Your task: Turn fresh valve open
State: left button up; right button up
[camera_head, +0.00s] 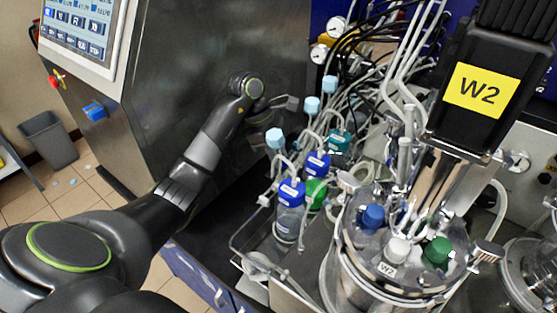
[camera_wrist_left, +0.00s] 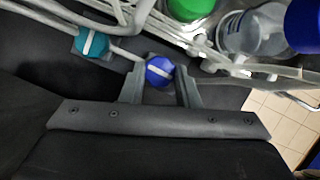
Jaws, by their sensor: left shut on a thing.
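In the left wrist view a round blue valve knob (camera_wrist_left: 160,72) with a white bar sits between the two fingers of my left gripper (camera_wrist_left: 160,86), which is shut on it. The bar lies nearly across the picture, tilted down to the right. A teal valve knob (camera_wrist_left: 91,44) with a more upright white bar sits to its left, apart from the gripper. In the head view my left gripper (camera_head: 284,103) reaches in from the left behind the bottles; the knob in it is not clear there. No label shows which knob is the fresh valve. My right gripper is out of view.
Bottles with blue caps (camera_head: 291,191) and a green bottle (camera_head: 314,192) stand close to the gripper, with many tubes around. A glass reactor (camera_head: 348,268) under a black W2 motor (camera_head: 485,85) stands at right. A steel cabinet (camera_head: 190,60) rises behind my left arm.

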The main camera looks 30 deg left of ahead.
pick_arm(q)
jog(key=shift+n, duration=0.4)
jog(key=o, duration=1)
jog(key=shift+c, duration=0.2)
jog(key=shift+r, duration=0.1)
jog(key=shift+r, duration=0.2)
notch_tip(320, 180, up, 9)
jog(key=p, duration=0.8)
jog(key=shift+r, duration=0.2)
jog(key=shift+f, duration=0.1)
